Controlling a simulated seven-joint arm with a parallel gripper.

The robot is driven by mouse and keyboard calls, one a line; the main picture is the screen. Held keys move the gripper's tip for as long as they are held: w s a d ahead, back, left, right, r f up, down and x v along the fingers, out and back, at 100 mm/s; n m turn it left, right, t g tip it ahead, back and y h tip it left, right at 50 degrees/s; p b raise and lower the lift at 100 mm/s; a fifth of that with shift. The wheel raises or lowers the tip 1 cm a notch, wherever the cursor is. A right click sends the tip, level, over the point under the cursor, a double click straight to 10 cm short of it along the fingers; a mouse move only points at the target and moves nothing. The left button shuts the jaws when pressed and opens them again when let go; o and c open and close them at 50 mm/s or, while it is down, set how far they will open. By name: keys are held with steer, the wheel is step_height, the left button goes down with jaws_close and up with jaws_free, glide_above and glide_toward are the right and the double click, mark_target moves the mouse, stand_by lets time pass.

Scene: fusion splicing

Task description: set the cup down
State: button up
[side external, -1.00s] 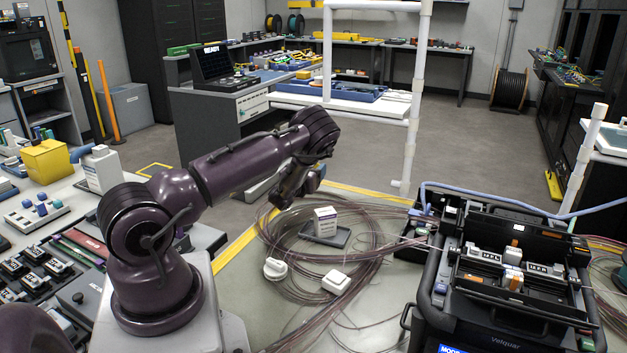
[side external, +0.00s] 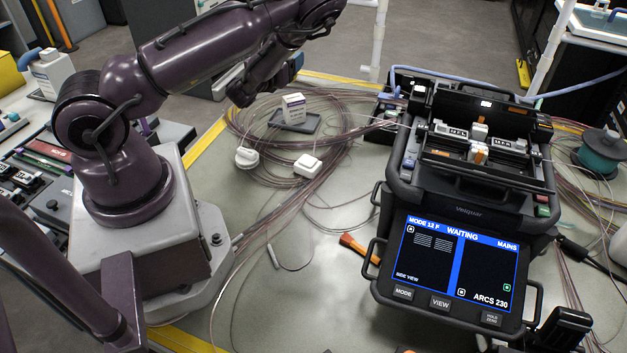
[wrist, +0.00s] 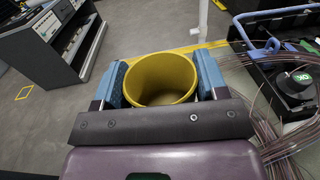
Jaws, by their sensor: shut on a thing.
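A yellow cup (wrist: 160,82) is held between the two blue pads of my gripper (wrist: 162,74) in the wrist view. Its open rim faces the camera and its inside looks empty. The pads press on its left and right sides. In the side external view my gripper (side external: 242,95) hangs above the far part of the bench, left of a small white bottle-like box (side external: 293,108). The cup cannot be made out in that view. The cup's underside and its height above any surface are hidden.
The box stands on a dark tray (side external: 296,124) among loose coils of fibre. A white round cap (side external: 247,158) and white block (side external: 308,166) lie nearer. The fusion splicer (side external: 455,225) fills the right. Bare bench (side external: 330,285) shows in front.

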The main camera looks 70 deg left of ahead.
steer(key=w+d+f+m+t+h, duration=0.1)
steer(key=w+d+f+h, duration=0.15)
steer(key=d, duration=0.85)
steer(key=w+d+f+m+t+h, duration=0.1)
steer(key=w+d, duration=0.2)
steer(key=d, duration=0.8)
steer(key=s+d+f+n+g+y, duration=0.1)
steer(key=s+d+y, duration=0.2)
steer(key=s+d, duration=0.7)
steer(key=shift+s+a+f+n+g+y, duration=0.15)
steer(key=shift+f+n+g+y, duration=0.2)
steer(key=shift+f, duration=0.95)
steer(key=shift+s+a+f+n+g+y, duration=0.2)
steer(key=shift+f+n+g, duration=0.1)
steer(key=shift+f, duration=0.95)
steer(key=shift+s+a+f+n+g+y, duration=0.15)
steer(key=shift+f+n+g+y, duration=0.2)
steer(key=shift+f, duration=0.95)
